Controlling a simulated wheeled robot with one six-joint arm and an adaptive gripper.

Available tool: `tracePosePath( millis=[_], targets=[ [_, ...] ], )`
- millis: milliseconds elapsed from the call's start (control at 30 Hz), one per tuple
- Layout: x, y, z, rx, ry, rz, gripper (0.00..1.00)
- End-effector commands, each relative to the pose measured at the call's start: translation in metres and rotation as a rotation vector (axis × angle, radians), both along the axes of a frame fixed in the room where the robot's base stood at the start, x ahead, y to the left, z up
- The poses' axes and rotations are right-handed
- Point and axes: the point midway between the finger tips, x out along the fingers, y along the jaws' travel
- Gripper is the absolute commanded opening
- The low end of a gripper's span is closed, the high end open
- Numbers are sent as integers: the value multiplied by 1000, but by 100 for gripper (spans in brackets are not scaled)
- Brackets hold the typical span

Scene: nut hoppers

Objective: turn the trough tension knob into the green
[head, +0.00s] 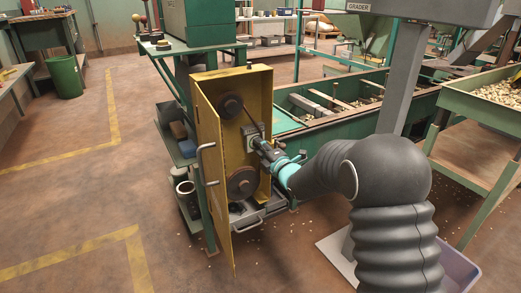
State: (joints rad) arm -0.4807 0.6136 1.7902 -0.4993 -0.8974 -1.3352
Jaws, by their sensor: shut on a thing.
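The yellow drive cabinet (264,85) stands in the middle of the head view with its door (211,160) swung open to the left. Inside are an upper pulley (230,106) and a larger lower pulley (242,183), with a dark belt at the upper one. A pale plate (249,138) sits between them at the cabinet's right side. My gripper (262,145) reaches in from the right and is shut at this plate. The tension knob is hidden by the fingers, and no green mark or pointer can be made out.
A long green trough (400,118) with nuts and wooden pieces runs behind my arm. A nut tray on legs (482,107) stands at the right. Dark cups (187,192) sit on a low shelf left of the cabinet.

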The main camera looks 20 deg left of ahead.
Motion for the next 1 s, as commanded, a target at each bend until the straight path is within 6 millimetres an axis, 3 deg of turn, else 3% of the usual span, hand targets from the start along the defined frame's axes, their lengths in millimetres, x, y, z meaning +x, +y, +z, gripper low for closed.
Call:
tracePosePath(
  millis=[1000],
  targets=[
    [1, -1, 2, 561, 661, -1, 0]
  ],
)
